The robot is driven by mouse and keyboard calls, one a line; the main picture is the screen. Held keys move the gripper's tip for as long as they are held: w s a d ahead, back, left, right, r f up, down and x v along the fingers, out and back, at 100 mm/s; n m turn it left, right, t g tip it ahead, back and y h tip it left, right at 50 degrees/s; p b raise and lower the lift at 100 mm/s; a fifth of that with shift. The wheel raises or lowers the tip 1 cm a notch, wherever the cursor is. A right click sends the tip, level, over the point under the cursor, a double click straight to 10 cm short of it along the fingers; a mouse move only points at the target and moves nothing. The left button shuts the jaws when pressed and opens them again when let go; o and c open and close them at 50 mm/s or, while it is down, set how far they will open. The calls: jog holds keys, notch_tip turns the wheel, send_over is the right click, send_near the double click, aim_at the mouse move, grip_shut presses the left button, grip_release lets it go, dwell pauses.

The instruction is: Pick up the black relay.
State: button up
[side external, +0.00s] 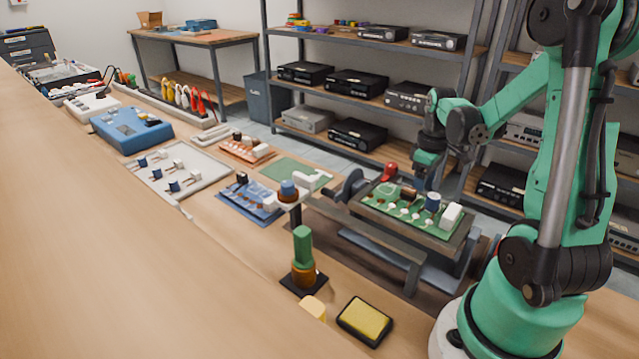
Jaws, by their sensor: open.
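A green circuit board (381,206) sits in a raised dark frame in front of my arm. It carries a red part (389,171), a dark brown block (408,193), a dark blue cylinder (432,202) and a white block (451,215). Small black blocks also stand on the blue board (241,178) and on the orange board (237,137); I cannot tell which dark block is the black relay. My gripper (423,182) is open above the far side of the green board, pointing down. Its fingertips are small and hard to make out. It appears empty.
A soldering stand with a green handle (302,247) and a yellow sponge (365,320) stand at the front. A white tray with blue-and-white parts (187,197) and a blue case (131,131) lie to the left. The left foreground bench is clear.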

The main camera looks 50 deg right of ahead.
jog(key=shift+f, duration=2.25)
grip_shut()
